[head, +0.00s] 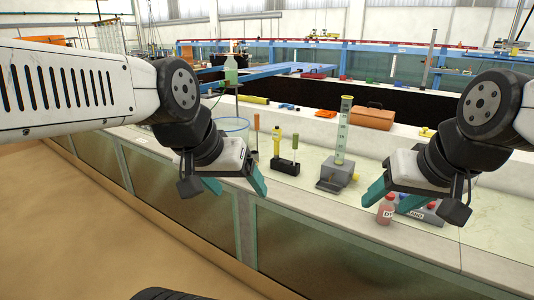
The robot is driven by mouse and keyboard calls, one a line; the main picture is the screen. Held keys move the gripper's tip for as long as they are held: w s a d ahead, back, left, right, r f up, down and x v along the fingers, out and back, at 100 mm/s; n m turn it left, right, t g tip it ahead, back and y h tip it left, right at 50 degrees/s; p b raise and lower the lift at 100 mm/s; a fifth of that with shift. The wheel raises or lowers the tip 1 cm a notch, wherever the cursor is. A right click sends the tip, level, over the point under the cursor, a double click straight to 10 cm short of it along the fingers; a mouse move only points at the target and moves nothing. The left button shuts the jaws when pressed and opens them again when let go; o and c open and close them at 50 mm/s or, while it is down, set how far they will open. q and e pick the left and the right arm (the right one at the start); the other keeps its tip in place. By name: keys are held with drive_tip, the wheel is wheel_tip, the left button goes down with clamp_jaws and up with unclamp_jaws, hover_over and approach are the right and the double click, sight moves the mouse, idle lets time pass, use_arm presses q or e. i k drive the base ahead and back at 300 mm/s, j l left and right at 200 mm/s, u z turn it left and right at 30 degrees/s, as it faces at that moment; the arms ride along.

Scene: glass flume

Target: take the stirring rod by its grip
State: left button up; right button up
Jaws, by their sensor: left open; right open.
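A black holder (285,167) stands on the pale bench top with upright tools in it. One is a yellow and black tool (276,142), another is a thin dark rod with a green grip (295,142). A thin rod with an orange-brown grip (256,122) stands upright just left of them. I cannot tell for sure which is the stirring rod. My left gripper (236,187) is open and empty, in front of and left of the holder, apart from it. My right gripper (393,197) is open at the right, its fingers overlapping a small red bottle in the picture.
A measuring cylinder (343,130) stands on a grey block (337,177) right of the holder. The red bottle (386,212) and a grey box with red knobs (425,212) are near the bench's front edge.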

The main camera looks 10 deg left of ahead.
sight(295, 136)
drive_tip(key=u, duration=0.15)
drive_tip(key=i+j+z, duration=0.1)
drive_tip(key=j, duration=0.2)
drive_tip(key=i+j+z, duration=0.1)
drive_tip(key=j, duration=0.25)
drive_tip(key=i+j+z, duration=0.1)
drive_tip(key=j, duration=0.25)
drive_tip(key=i+j+z, duration=0.15)
drive_tip(key=j, duration=0.2)
drive_tip(key=i+j+z, duration=0.1)
drive_tip(key=j, duration=0.3)
drive_tip(key=i+j+z, duration=0.1)
drive_tip(key=j, duration=0.35)
drive_tip(key=i+j+z, duration=0.15)
drive_tip(key=j, duration=0.25)
drive_tip(key=i+j+z, duration=0.1)
drive_tip(key=j, duration=0.35)
drive_tip(key=i+j+z, duration=0.1)
drive_tip(key=j, duration=0.35)
drive_tip(key=i+j, duration=0.1)
drive_tip(key=i, duration=0.15)
